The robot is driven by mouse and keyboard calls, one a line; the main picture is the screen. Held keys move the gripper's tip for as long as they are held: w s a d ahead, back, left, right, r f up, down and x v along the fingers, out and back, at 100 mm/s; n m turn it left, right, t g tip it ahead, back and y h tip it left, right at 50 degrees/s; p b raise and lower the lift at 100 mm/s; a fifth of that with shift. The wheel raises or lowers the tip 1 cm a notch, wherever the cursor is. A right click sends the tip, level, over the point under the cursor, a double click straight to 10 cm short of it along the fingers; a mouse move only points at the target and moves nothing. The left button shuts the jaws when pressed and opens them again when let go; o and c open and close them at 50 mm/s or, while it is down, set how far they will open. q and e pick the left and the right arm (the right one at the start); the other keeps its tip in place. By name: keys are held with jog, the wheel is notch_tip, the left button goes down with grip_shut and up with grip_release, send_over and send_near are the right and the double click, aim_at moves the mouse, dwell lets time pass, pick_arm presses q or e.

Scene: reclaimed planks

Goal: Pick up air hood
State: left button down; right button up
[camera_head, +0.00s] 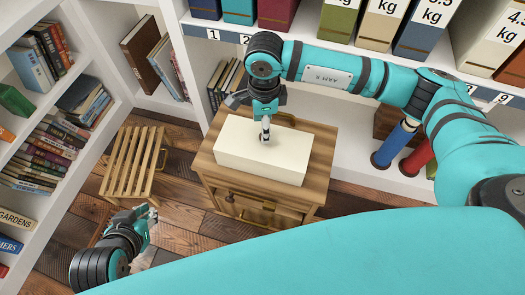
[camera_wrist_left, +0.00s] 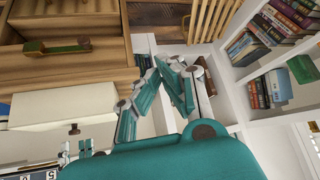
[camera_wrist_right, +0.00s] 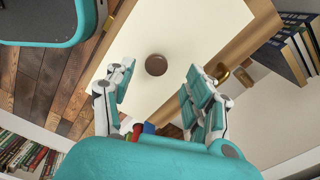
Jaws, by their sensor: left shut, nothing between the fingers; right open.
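A cream box (camera_head: 262,150), the thing that best fits the air hood, lies on a small wooden cabinet (camera_head: 320,165). A round brown knob (camera_wrist_right: 156,65) stands out from its top face (camera_wrist_right: 190,30). My right gripper (camera_head: 265,128) is over the box, pointing down. In the right wrist view its open fingers (camera_wrist_right: 158,76) are on either side of the knob, with gaps to it. In the head view the gripper mostly hides the knob. My left gripper (camera_head: 148,212) is shut and empty, low to the left of the cabinet. The left wrist view shows the box (camera_wrist_left: 60,108) beside its closed fingers (camera_wrist_left: 168,64).
A slatted wooden stool (camera_head: 130,160) stands left of the cabinet. Bookshelves (camera_head: 95,50) line the left side and back. Blue and red cylinders (camera_head: 393,143) stand right of the cabinet. Plank floor (camera_head: 180,195) is free between stool and cabinet.

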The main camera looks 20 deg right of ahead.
aim_at(264, 147)
jog(key=f, duration=0.3)
jog(key=shift+s+f+b, duration=0.25)
jog(key=shift+f+b, duration=0.15)
jog(key=shift+f, duration=0.35)
pick_arm(q)
jog(key=w+r+t, duration=0.1)
jog(key=w+d+r+t, duration=0.1)
jog(key=w+r, duration=0.1)
jog(key=w, duration=0.1)
jog(key=shift+w+d+t+h, duration=0.1)
jog(key=shift+d+t+h, duration=0.15)
jog(key=shift+t+h, duration=0.15)
pick_arm(e)
grip_shut()
